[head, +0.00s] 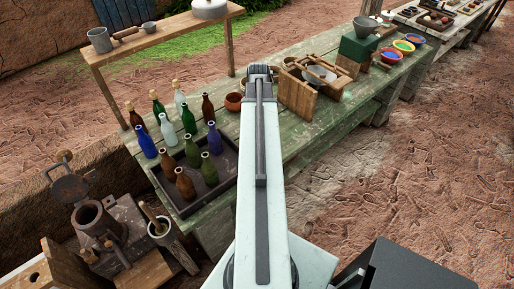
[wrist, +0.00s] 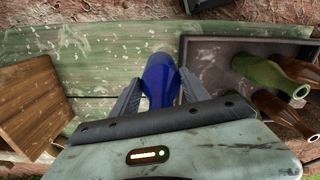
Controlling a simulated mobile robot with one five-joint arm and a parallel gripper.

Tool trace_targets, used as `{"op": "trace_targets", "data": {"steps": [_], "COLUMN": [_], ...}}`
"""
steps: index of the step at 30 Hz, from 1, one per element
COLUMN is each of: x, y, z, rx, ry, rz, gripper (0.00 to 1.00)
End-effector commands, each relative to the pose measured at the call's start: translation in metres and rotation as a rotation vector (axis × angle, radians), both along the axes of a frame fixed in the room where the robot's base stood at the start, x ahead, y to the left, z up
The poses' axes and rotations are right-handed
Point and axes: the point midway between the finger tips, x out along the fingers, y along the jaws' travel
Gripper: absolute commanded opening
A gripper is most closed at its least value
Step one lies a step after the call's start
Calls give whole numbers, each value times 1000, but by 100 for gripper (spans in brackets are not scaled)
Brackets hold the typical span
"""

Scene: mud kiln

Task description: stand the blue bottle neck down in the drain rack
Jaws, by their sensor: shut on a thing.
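A blue bottle (wrist: 160,78) is between the two fingers of my gripper (wrist: 158,92) in the wrist view. The fingers are shut on it. The held bottle and my gripper are hidden behind my arm in the head view. Two other blue bottles show in the head view: one stands at the left end of the bottles (head: 147,143), the other stands further right (head: 214,138). I cannot tell for sure which wooden piece is the drain rack.
A dark tray (head: 224,183) holds brown and green bottles; its rim (wrist: 214,45) is right of my gripper in the wrist view. A wooden board (head: 295,98) stands on the green table (wrist: 95,60), left in the wrist view (wrist: 35,108). Bare tabletop lies between.

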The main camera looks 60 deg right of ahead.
Motion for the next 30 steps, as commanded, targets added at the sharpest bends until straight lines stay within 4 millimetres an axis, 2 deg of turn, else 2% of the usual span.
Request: {"op": "trace_targets", "data": {"steps": [1, 5, 7, 11, 18, 26, 30], "x": [-1, -2, -3, -3, -4, -4, -4], "y": [-1, -2, -2, -3, -3, -4, -4], "z": [-21, -49, -54, -52, -90, -87, -92], "rx": [0, 0, 0, 0, 0, 0, 0], "ry": [0, 0, 0, 0, 0, 0, 0], "rz": [-2, -5, -6, -8, -9, -10, -10], "gripper": [8, 8, 8, 8, 8, 8, 8]}}
